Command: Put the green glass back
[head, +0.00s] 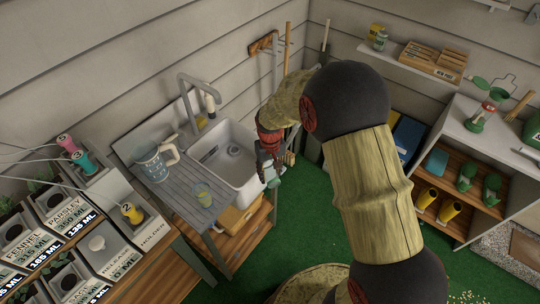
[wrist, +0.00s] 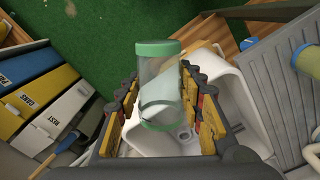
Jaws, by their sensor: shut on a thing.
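My gripper (head: 268,158) is over the front right side of the white sink in the head view. It is shut on a clear glass with green bands (wrist: 160,85), which stands between the finger pads in the wrist view (wrist: 165,115). In the head view the glass (head: 272,178) shows small and partly hidden below the fingers, near the sink's front edge. Another glass with a yellow-green tint (head: 203,195) stands on the grey drainboard (head: 180,195), left of the sink.
The white sink (head: 245,180) has a tall grey tap (head: 190,100). A bench with labelled dispensers (head: 60,240) is at the left. A shelf unit (head: 470,165) is at the right. Green floor (head: 300,215) lies between.

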